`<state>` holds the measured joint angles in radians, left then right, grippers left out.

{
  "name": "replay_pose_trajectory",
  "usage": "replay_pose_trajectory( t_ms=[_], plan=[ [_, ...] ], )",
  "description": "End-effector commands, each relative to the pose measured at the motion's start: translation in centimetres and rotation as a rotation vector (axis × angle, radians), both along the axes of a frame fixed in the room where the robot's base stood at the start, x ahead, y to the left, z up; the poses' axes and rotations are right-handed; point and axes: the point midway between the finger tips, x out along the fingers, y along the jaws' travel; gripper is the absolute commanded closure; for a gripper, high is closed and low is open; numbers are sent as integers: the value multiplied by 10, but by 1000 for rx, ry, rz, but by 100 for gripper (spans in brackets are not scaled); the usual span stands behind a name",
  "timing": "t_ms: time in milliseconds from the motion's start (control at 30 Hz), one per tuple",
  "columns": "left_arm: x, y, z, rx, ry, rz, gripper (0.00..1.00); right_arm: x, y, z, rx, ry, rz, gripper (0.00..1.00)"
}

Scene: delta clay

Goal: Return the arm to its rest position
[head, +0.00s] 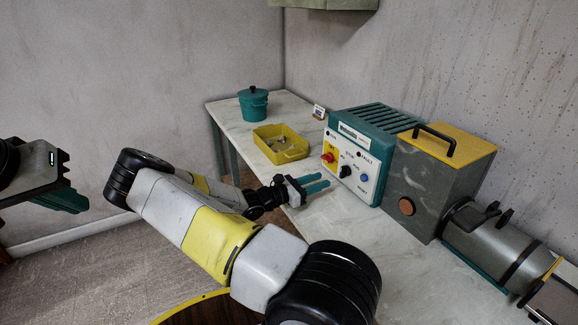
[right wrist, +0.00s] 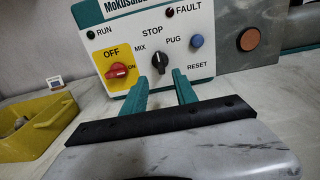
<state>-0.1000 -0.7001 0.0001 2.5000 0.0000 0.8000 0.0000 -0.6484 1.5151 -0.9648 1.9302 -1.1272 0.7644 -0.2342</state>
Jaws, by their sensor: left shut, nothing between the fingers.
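My right gripper (head: 318,183) reaches over the white table, in front of the control panel of a teal and white machine (head: 352,165). Its two teal fingers stand apart with nothing between them; they also show in the right wrist view (right wrist: 160,92), pointing at the panel below the black selector knob (right wrist: 160,60). I cannot tell whether the fingertips touch the panel. My left gripper (head: 68,200) is at the far left edge, away from the table, with its teal fingers together and empty. The rest of the left arm is mostly out of view.
The table (head: 240,124) also holds a teal lidded pot (head: 253,104), a yellow tray (head: 290,154) with small pieces, and a small card (head: 318,112). A grey box with a yellow lid (head: 445,142) and a metal cylinder (head: 490,240) stand right of the panel.

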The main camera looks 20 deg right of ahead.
Motion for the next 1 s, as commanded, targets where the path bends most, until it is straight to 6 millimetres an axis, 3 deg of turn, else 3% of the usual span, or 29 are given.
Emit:
replay_pose_trajectory(
  t_ms=[267, 467, 767, 1000],
  plan=[
    [0, 0, 0, 0, 0, 0, 100, -5, 0, 0, 28, -22, -23, 65],
    [0, 0, 0, 0, 0, 0, 100, -38, 10, -4, 219, -181, -187, 65],
    [0, 0, 0, 0, 0, 0, 100, -83, 66, 4, 606, -492, -508, 65],
    [0, 0, 0, 0, 0, 0, 100, -99, 124, 40, 901, -720, -723, 65]
  ],
)
